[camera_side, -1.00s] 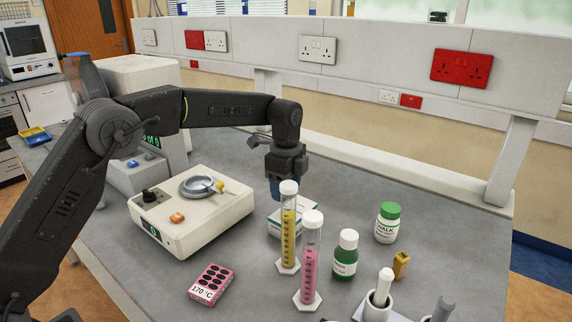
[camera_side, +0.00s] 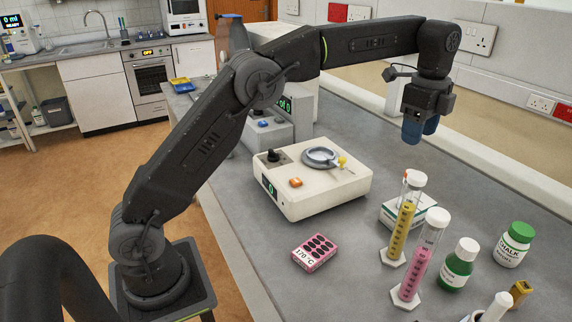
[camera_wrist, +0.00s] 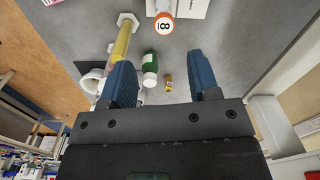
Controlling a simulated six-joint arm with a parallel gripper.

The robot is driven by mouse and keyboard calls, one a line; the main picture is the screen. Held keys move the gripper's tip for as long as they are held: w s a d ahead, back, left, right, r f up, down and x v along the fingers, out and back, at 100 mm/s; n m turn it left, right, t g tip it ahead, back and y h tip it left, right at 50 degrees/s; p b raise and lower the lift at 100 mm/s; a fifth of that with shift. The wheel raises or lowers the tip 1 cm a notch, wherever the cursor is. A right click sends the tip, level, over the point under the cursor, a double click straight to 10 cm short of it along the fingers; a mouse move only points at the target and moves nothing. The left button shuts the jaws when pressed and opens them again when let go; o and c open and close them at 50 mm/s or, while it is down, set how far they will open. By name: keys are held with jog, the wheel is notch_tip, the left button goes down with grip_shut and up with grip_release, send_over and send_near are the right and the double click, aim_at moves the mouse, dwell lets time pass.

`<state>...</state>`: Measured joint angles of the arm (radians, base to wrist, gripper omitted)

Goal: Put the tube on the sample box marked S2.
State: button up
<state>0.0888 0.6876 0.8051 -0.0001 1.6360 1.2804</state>
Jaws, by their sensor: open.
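My gripper (camera_side: 420,130) is raised above the bench, its blue fingers pointing down; in the wrist view the fingers (camera_wrist: 162,82) are apart with nothing between them. A white box with a green stripe (camera_side: 433,217) stands behind the yellow measuring cylinder, below my gripper. I cannot read S2 on it. In the side view a small orange and white top (camera_side: 406,175) shows at that spot. It may be the tube's cap; its body is mostly hidden by the cylinder.
A green bottle (camera_side: 459,265), a chalk bottle (camera_side: 514,245) and a small yellow item (camera_side: 520,293) stand right. A pink 170 °C block (camera_side: 314,252) and hotplate (camera_side: 310,185) lie left.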

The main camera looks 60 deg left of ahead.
jog(key=s+a+r+n+t, duration=0.2)
jog(key=s+r+n, duration=0.15)
jog(key=s, duration=0.55)
jog(key=s+a+r+n+t, duration=0.1)
jog(key=s+r+n, duration=0.1)
jog(key=s+n, duration=0.45)
jog(key=s+a+f+n+t, duration=0.1)
jog(key=s+f, duration=0.3)
jog(key=s, duration=0.5)
jog(key=s+f+n+t, duration=0.1)
jog(key=s+f+n, duration=0.3)
jog(key=s, duration=0.5)
jog(key=shift+a+f+n, duration=0.3)
jog(key=shift+a+f, duration=0.1)
jog(key=shift+f, duration=0.25)
